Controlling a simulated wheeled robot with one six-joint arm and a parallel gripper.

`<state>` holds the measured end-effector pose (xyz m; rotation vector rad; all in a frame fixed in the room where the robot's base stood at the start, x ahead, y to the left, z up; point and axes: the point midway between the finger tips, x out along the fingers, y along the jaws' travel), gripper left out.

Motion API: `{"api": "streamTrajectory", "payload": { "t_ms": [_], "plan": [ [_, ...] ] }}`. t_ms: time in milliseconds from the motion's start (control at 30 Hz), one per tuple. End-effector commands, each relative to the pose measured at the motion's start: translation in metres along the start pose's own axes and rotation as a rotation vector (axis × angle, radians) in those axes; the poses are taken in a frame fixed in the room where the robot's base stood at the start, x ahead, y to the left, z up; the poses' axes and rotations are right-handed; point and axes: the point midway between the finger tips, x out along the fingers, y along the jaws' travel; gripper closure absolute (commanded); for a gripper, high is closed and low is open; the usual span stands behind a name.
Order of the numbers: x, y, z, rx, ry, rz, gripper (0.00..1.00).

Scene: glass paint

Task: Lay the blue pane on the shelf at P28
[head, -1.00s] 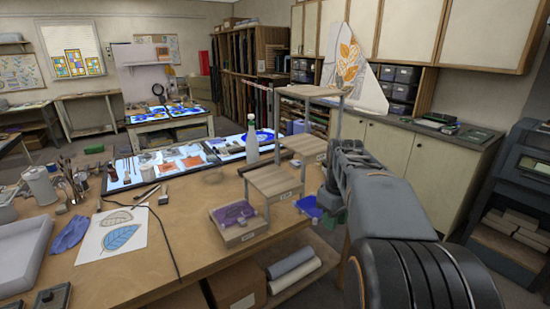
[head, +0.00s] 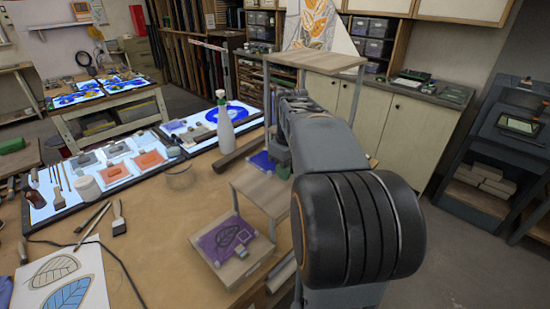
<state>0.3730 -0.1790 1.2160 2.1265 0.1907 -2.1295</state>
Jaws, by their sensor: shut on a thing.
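The blue pane (head: 262,161) shows beside the lower end of my gripper (head: 277,157), which is shut on it. The pane is at a wooden step of the stand, below the high top board (head: 315,60). I cannot tell whether it touches the step. My arm hides much of that step and the fingertips. A lower wooden step (head: 262,188) is bare. The lowest step (head: 238,272) holds a purple pane (head: 228,242) with small pieces on it. No label P28 can be read.
Light panels (head: 70,188) with glass pieces, brushes and a leaf drawing (head: 62,285) cover the left of the bench. The floor at right is clear before a dark rack (head: 500,150).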

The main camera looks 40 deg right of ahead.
Motion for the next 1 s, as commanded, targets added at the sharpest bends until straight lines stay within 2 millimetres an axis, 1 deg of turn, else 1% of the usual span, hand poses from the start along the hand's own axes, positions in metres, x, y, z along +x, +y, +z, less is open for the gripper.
{"api": "streamTrajectory", "payload": {
  "t_ms": [267,800,1000],
  "plan": [
    [0.011,0.001,0.001,0.003,0.000,0.000,0.97],
    [0.060,0.000,0.000,0.000,0.000,0.000,0.97],
    [0.066,0.000,0.000,0.000,0.000,0.000,0.97]
  ]
}}
